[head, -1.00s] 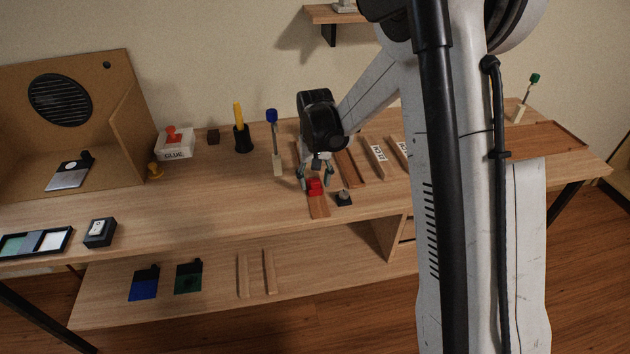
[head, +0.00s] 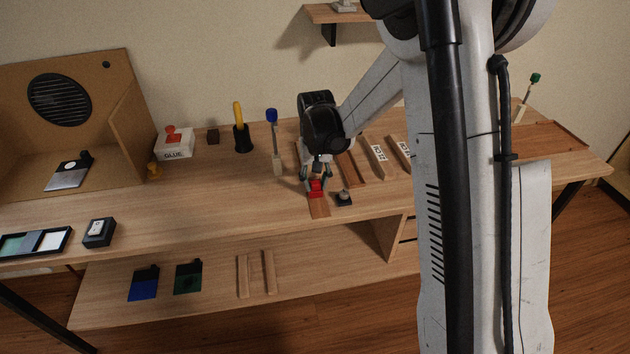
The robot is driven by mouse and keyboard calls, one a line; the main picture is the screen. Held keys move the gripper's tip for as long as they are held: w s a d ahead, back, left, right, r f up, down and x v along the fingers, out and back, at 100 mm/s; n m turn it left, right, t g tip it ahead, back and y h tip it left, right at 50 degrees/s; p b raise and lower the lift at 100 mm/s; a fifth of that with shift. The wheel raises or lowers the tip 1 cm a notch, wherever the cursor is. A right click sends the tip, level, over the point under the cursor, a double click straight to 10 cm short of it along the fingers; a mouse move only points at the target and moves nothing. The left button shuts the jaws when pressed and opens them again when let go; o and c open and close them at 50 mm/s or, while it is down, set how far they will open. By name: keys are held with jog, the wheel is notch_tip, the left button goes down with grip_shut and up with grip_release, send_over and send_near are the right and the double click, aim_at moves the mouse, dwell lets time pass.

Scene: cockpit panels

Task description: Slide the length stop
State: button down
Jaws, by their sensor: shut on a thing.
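The length stop looks like the small red block (head: 317,187) on a narrow reddish-brown wooden track (head: 319,208) on the bench top. My gripper (head: 316,182) points down over the track and is shut on the red block, with a finger on either side of it. The front end of the track shows in front of the block. My gripper and wrist hide the middle of the track and the back of the block.
A small dark block with a grey knob (head: 344,198) stands close to the right of the track. Labelled wooden strips (head: 378,158) lie further right. A blue-topped lever (head: 274,140) stands behind on the left.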

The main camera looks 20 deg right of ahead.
aim_at(320, 209)
jog(key=s, duration=0.3)
jog(key=s+b, duration=0.1)
jog(key=s, duration=0.1)
jog(key=shift+s+a, duration=0.25)
jog(key=shift+s, duration=0.05)
jog(key=c, duration=1.5)
grip_release()
jog(key=shift+s, duration=0.15)
jog(key=shift+c, duration=0.2)
jog(key=shift+o, duration=0.5)
jog(key=shift+r, duration=0.1)
jog(key=shift+r, duration=0.3)
notch_tip(320, 209, up, 11)
jog(key=shift+r, duration=0.1)
